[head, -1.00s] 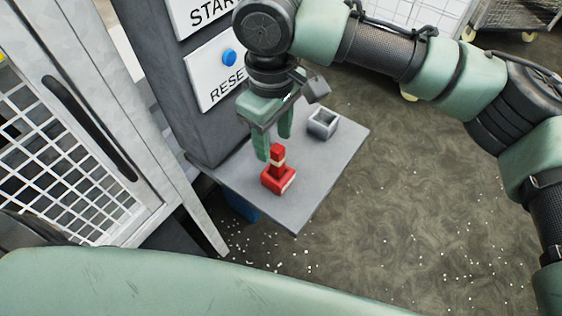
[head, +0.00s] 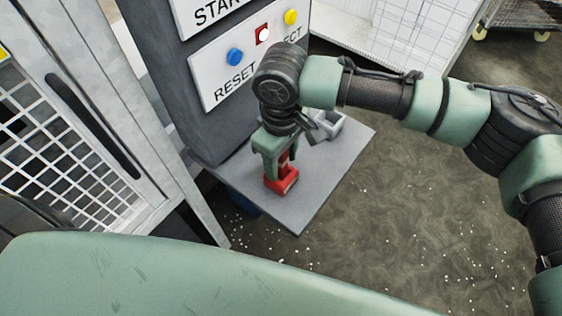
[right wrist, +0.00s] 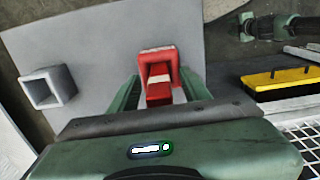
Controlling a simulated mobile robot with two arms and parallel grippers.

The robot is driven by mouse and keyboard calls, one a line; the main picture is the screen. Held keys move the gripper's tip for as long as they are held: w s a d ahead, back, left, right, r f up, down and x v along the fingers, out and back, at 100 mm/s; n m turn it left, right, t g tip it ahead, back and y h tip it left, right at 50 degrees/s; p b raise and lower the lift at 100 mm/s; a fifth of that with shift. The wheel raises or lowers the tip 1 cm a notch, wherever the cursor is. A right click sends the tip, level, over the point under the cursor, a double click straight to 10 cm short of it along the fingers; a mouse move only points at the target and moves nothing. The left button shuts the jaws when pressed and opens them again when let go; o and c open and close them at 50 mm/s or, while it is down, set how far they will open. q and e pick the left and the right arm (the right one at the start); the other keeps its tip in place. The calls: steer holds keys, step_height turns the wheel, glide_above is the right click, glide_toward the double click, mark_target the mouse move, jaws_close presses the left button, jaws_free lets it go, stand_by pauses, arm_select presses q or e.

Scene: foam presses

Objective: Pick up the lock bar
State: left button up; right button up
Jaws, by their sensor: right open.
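The lock bar (head: 284,163), red with a pale band, stands upright in a red square holder (head: 282,183) on a grey shelf. In the right wrist view the bar (right wrist: 159,93) and its holder (right wrist: 158,55) lie between the fingers. My right gripper (head: 279,172) points down over the bar, its open fingers on either side of it. The gripper also shows in the right wrist view (right wrist: 160,90). I cannot tell whether a finger touches the bar. The gripper and wrist hide the bar's top in the head view. My left gripper is not in view.
The grey shelf (head: 318,185) also carries an empty grey square holder (head: 328,127). A panel (head: 225,75) with buttons rises behind the shelf. A mesh door (head: 65,150) stands at the left. A yellow-and-black object (right wrist: 280,80) shows in the right wrist view.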

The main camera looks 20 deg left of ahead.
jaws_close()
stand_by(1.4)
